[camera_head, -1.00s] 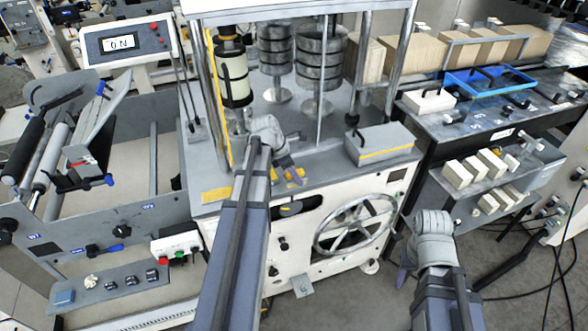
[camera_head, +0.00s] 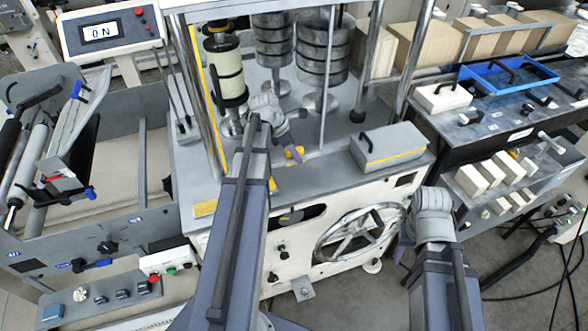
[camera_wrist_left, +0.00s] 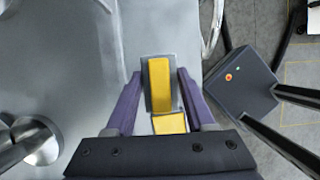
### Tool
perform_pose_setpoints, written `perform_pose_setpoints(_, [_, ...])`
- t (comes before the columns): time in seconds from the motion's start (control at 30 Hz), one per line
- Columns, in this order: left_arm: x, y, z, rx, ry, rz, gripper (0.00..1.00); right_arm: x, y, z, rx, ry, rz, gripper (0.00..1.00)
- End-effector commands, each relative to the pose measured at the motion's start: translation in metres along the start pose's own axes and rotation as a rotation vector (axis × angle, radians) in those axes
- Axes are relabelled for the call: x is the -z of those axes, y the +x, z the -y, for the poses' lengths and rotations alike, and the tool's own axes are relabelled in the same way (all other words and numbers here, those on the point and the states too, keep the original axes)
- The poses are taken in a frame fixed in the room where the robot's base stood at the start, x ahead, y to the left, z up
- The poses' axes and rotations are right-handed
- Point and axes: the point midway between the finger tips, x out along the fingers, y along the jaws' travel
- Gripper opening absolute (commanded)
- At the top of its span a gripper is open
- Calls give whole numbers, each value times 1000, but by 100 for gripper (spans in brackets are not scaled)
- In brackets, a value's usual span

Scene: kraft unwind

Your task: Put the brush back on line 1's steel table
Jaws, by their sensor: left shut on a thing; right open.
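The brush, with a yellow face on a grey body, shows between my purple left fingers in the left wrist view (camera_wrist_left: 159,88). In the head view its yellow part (camera_head: 294,153) shows at the fingertips. My left gripper (camera_head: 292,144) is shut on the brush, over the grey steel table (camera_head: 325,170) of the machine in the middle. I cannot tell whether the brush touches the tabletop. My right gripper (camera_head: 398,248) is open and empty, in front of the machine beside the handwheel; its far finger is partly hidden.
Stacks of dark discs (camera_head: 322,55) and a cream roll (camera_head: 226,72) stand behind my left gripper. A grey box with a yellow stripe (camera_head: 392,147) sits on the table's right side. A dark bench with a blue tray (camera_head: 507,75) is at the right.

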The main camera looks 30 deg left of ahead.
Motion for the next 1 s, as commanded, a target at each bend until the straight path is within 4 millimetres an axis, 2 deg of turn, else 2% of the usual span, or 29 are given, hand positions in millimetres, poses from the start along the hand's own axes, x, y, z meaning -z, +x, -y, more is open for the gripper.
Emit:
perform_pose_setpoints(0.27, [1,2,0,0,0,0,10,0,2,0,0,0,0,50])
perform_pose_setpoints(0.47, [9,21,0,0,0,0,10,1,22,2,-1,-4,0,50])
perform_pose_setpoints(0.7, [23,55,0,0,0,0,10,3,59,5,-1,-6,0,50])
perform_pose_setpoints(1.0, [25,60,0,0,0,0,10,3,65,6,-1,-6,0,50])
